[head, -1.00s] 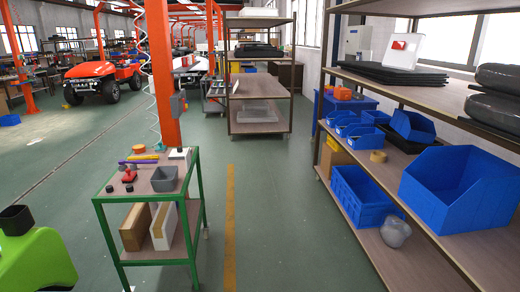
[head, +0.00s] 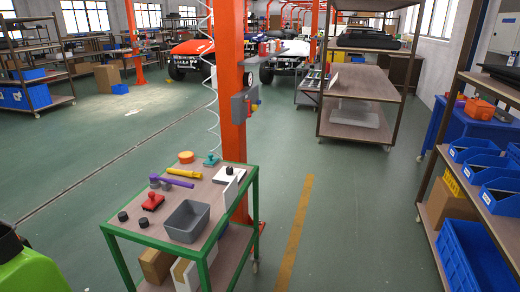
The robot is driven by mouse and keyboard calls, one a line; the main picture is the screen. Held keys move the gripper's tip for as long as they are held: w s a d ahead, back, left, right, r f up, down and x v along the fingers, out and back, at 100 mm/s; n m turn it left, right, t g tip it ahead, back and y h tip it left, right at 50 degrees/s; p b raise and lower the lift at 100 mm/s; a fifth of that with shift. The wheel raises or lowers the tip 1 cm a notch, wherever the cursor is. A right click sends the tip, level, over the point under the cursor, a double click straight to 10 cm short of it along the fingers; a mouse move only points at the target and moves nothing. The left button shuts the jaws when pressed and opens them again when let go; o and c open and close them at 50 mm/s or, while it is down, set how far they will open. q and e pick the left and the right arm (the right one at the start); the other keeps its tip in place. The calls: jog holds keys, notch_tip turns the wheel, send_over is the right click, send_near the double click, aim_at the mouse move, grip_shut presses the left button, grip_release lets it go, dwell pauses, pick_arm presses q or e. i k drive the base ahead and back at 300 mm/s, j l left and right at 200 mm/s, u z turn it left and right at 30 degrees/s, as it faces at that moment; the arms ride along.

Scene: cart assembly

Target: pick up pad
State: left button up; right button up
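Neither of my grippers is in view. I cannot tell for sure which thing is the pad. Dark, flat, padded-looking pieces (head: 370,38) lie on the top of the brown rack (head: 352,88) at the back. A dark flat piece (head: 503,76) shows at the right edge, on the upper board of the near right shelf, mostly cut off by the frame. A small red block-like tool (head: 153,202) lies on the green-framed cart (head: 150,240), beside a grey bin (head: 187,221).
The cart also holds a purple tool (head: 161,181), a yellow tool (head: 184,173), an orange roll (head: 186,157) and small black knobs. An orange post (head: 231,90) rises behind it. Blue bins (head: 475,258) fill the right shelf. The floor aisle by the yellow line (head: 294,240) is clear.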

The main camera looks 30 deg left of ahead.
aim_at(210, 161)
jog(key=i+l+u, duration=0.15)
jog(key=i+u, duration=0.3)
jog(key=i+l+u, duration=0.35)
jog(key=i+u, duration=0.15)
jog(key=i, duration=0.1)
